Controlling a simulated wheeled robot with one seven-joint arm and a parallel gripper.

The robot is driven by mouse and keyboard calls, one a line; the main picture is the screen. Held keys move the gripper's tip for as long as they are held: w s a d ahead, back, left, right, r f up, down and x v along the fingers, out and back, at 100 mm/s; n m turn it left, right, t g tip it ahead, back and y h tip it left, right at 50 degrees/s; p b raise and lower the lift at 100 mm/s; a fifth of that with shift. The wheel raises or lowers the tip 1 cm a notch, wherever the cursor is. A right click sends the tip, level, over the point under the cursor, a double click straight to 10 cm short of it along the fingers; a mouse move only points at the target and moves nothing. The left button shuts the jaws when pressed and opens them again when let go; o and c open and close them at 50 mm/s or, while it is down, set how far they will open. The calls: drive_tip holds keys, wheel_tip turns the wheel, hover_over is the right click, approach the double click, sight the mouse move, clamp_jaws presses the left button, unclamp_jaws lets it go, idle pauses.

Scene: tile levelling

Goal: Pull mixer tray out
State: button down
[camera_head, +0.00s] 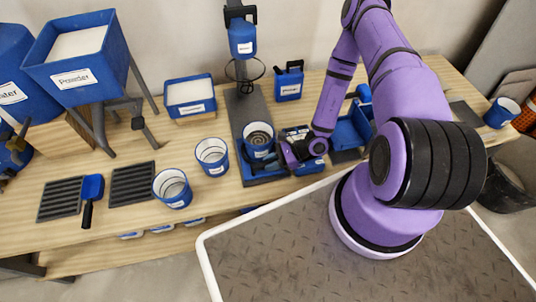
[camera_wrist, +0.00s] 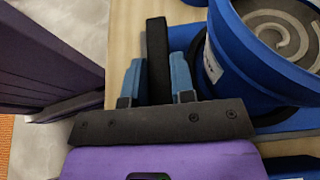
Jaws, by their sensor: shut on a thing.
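The mixer tray (camera_head: 268,180) is a blue plate at the foot of the mixer (camera_head: 242,40), and it also shows in the wrist view (camera_wrist: 290,124). A blue bucket (camera_head: 247,150) with a grey spiral inside stands on it; in the wrist view the bucket (camera_wrist: 240,70) is at the upper right. My gripper (camera_head: 283,155) is right beside the bucket. In the wrist view its blue fingers (camera_wrist: 157,78) are shut on an upright black handle (camera_wrist: 157,40). How the handle joins the tray is hidden.
Two empty blue buckets (camera_head: 212,155) (camera_head: 172,187) stand left of the mixer. A powder tray (camera_head: 190,95) and a blue jug (camera_head: 289,82) are behind. A blue trowel (camera_head: 92,190) lies between dark ribbed pads. The table's front edge is close to the mixer tray.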

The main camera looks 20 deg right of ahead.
drive_tip(key=shift+s+a, duration=0.1)
drive_tip(key=shift+s, duration=0.6)
drive_tip(key=c, duration=1)
unclamp_jaws()
drive_tip(key=shift+o, duration=0.2)
drive_tip(key=v, duration=1)
drive_tip(key=shift+d+r, duration=0.1)
drive_tip(key=shift+d, duration=0.3)
